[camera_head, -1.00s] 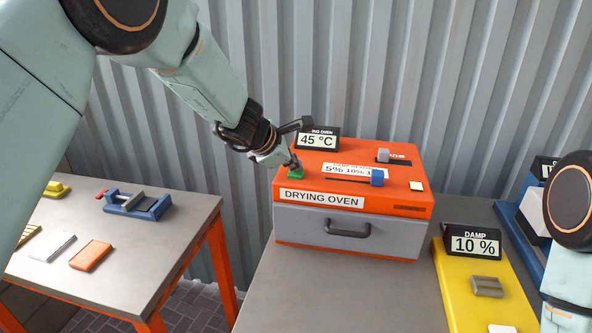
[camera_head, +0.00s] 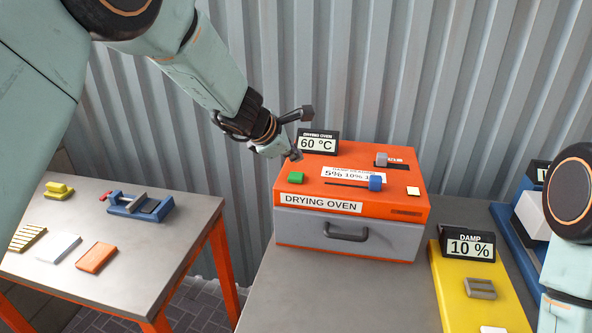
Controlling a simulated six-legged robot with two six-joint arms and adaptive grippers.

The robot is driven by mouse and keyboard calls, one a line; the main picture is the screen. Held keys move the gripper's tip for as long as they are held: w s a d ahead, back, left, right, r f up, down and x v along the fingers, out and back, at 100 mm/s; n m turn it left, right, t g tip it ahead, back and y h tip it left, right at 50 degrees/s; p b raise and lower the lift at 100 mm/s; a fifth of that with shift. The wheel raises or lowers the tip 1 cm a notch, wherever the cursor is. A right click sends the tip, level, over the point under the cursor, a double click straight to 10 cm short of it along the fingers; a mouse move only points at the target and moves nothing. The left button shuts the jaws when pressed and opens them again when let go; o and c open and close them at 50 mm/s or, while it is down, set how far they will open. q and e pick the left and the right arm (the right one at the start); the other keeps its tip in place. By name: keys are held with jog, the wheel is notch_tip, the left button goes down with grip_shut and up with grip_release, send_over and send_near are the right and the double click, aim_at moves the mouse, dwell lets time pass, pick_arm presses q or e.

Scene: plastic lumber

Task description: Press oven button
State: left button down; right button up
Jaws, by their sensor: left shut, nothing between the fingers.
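The drying oven (camera_head: 345,230) is an orange-topped grey box with a drawer handle on its front. Its green button (camera_head: 296,177) is at the left of the top, in full view. The oven display (camera_head: 318,142) reads 60 °C. A blue slider knob (camera_head: 375,182) and a grey slider knob (camera_head: 382,159) are also on the top. My left gripper (camera_head: 294,155) is shut and empty, above and behind the green button and apart from it. My right arm shows at the right edge, but its gripper is out of view.
A yellow damp meter (camera_head: 475,295) reading 10 % stands right of the oven. A blue device (camera_head: 518,222) is behind it. A separate left table (camera_head: 140,245) holds a blue vise (camera_head: 140,205) and several small plates. Corrugated wall (camera_head: 470,80) stands behind.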

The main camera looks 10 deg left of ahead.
pick_arm(q)
jog(key=shift+r+p, duration=1)
jog(key=shift+r, duration=0.4)
jog(key=shift+f, duration=0.1)
